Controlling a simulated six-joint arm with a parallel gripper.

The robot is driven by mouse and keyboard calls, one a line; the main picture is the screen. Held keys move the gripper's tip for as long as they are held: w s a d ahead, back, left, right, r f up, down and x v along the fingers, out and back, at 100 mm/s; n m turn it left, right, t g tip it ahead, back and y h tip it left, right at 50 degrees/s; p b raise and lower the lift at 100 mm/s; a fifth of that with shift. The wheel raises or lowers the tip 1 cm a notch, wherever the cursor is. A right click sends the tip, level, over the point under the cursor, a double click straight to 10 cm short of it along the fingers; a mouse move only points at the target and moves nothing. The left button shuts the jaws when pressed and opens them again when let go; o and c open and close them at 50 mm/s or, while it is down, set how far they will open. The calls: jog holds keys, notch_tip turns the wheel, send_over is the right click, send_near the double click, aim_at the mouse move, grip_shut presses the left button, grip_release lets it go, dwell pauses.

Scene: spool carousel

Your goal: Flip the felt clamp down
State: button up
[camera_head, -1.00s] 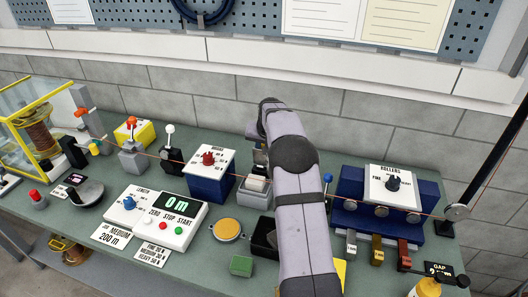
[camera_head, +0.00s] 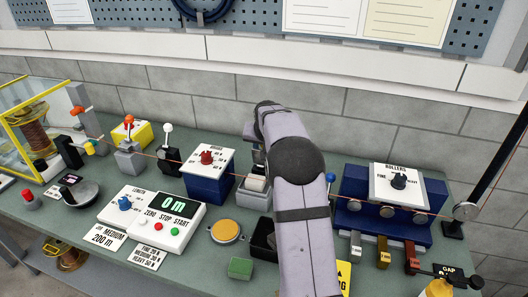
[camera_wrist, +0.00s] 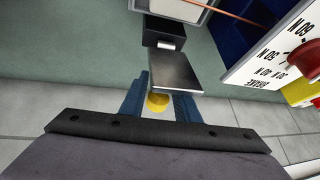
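The felt clamp's metal plate (camera_wrist: 176,71) is close in the wrist view, joined to a dark hinge block (camera_wrist: 164,33). A yellow knob (camera_wrist: 157,102) shows just beyond the plate's near edge. My gripper (camera_wrist: 161,108) has two blue fingers, one on each side of the knob. They stand apart, and I see no clear grip on it. In the head view the clamp's pale base (camera_head: 255,192) stands right of the brake box, partly hidden by my arm. My fingertips and the plate are largely hidden there.
The blue brake box (camera_head: 208,185) with its red knob stands close on the left. The blue rollers box (camera_head: 383,212) is on the right. A thin orange filament runs across the bench. A black tray (camera_head: 263,238) and a yellow disc (camera_head: 226,231) lie in front.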

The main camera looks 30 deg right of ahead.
jog(key=shift+o, duration=0.4)
jog(key=shift+r, duration=0.15)
jog(key=shift+b+v, duration=1.3)
jog(key=shift+v, duration=2.25)
